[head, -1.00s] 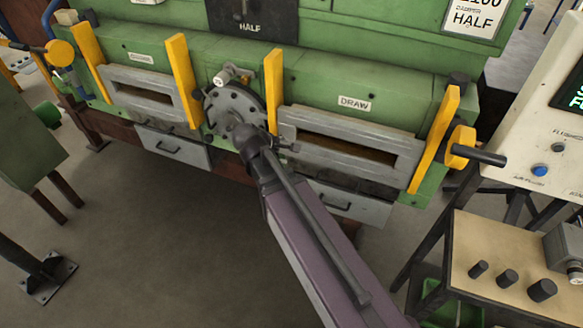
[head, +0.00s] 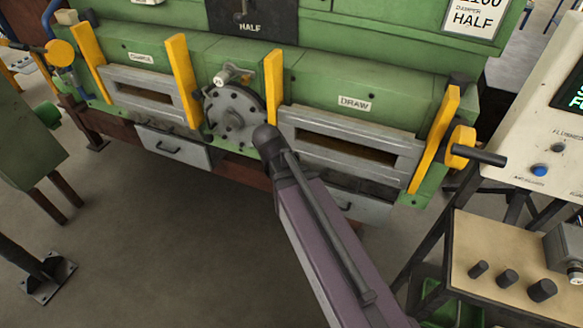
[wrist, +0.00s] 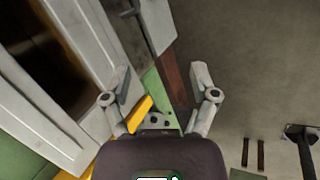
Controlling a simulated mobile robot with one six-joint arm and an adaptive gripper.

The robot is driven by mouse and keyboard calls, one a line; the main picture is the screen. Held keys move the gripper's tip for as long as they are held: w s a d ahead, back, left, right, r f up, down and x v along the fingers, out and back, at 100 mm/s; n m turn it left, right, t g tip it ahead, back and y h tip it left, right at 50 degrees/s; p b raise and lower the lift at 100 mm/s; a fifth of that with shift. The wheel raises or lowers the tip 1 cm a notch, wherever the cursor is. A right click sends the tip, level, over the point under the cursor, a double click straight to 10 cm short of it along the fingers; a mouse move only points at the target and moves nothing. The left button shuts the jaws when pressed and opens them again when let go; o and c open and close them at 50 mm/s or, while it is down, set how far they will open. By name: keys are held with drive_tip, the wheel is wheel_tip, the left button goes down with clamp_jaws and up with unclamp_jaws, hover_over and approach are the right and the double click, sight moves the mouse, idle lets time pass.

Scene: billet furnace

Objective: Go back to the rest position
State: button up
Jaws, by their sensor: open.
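My gripper (wrist: 160,90) shows in the wrist view with its two fingers spread apart and nothing between them. It hangs in front of the green furnace, whose draw door frame (wrist: 40,115) fills the left of that view. In the head view my purple arm reaches up toward the furnace front, and its dark end joint overlaps the area between the round dial plate (head: 234,118) and the draw opening (head: 345,148). The gripper itself is hidden behind the arm in the head view.
A charge opening (head: 143,92) and yellow upright guides (head: 183,80) line the furnace front. A bench with dark pegs (head: 508,279) and a white control panel (head: 545,120) stand at right. A green box on legs (head: 25,130) is at left. The floor (head: 160,250) between is clear.

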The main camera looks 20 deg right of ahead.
drive_tip(key=shift+s, duration=0.1)
drive_tip(key=s+a+f+m+g+y, duration=0.1)
drive_tip(key=s+f+m+g+y, duration=0.1)
drive_tip(key=s+m+y, duration=0.2)
drive_tip(key=shift+s+m+y, duration=0.4)
drive_tip(key=shift+s+m, duration=0.8)
drive_tip(key=shift+m, duration=0.1)
